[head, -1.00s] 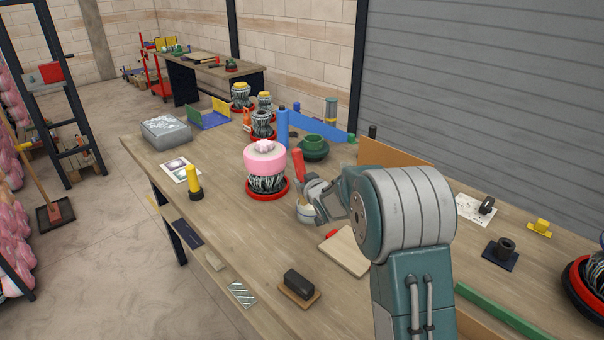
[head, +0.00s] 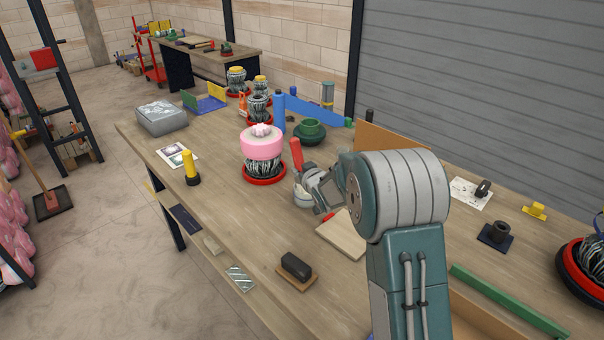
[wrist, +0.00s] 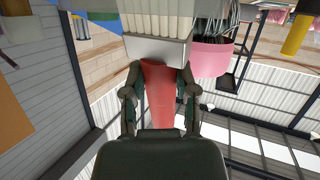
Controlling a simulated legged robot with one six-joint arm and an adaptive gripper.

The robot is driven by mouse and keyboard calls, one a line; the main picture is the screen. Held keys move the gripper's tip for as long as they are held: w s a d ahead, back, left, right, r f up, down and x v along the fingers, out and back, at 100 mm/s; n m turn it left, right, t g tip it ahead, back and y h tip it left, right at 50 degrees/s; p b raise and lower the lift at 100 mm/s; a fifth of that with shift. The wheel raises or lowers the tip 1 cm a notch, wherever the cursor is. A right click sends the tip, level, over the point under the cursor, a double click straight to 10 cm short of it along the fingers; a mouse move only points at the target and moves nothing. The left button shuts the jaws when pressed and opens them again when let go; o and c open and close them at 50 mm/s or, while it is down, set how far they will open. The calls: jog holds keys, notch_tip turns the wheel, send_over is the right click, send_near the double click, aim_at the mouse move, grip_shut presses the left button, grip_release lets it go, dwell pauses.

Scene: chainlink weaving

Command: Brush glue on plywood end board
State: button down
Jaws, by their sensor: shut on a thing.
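My gripper (head: 311,184) is shut on a brush whose red handle (head: 296,154) stands up nearly upright in the head view. In the wrist view the red handle (wrist: 162,95) lies between my two fingers, with a pale ferrule and cream bristles (wrist: 158,22) beyond them.
A pink-topped wire form (head: 262,155) on a red base stands left of the brush. A dark block (head: 297,266) on a small board lies at the front. A yellow bottle (head: 191,168) stands left. A brown panel (head: 390,142) stands behind my arm. Bare tabletop (head: 225,200) shows front left.

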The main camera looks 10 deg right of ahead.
aim_at(299, 155)
jog(key=shift+w+a+r, duration=0.15)
jog(key=shift+w+r, duration=0.05)
jog(key=shift+r, duration=0.55)
jog(key=shift+w+a+r, duration=0.15)
jog(key=shift+w+r, duration=0.05)
jog(key=shift+r, duration=0.6)
jog(key=shift+w+a+r, duration=0.15)
jog(key=shift+w+r, duration=0.05)
jog(key=shift+r, duration=0.55)
jog(key=shift+r, duration=2.5)
jog(key=s+d+f+g, duration=0.1)
jog(key=s+d, duration=0.3)
jog(key=s, duration=0.3)
jog(key=s+d+f+n+g+h, duration=0.1)
jog(key=s+d+f, duration=0.15)
jog(key=s, duration=0.35)
jog(key=s+d+f+g, duration=0.1)
jog(key=s+d, duration=0.4)
jog(key=s, duration=0.2)
jog(key=shift+a+f, duration=0.15)
jog(key=shift+f, duration=1.35)
jog(key=shift+a+f, duration=0.1)
jog(key=shift+f, duration=1.4)
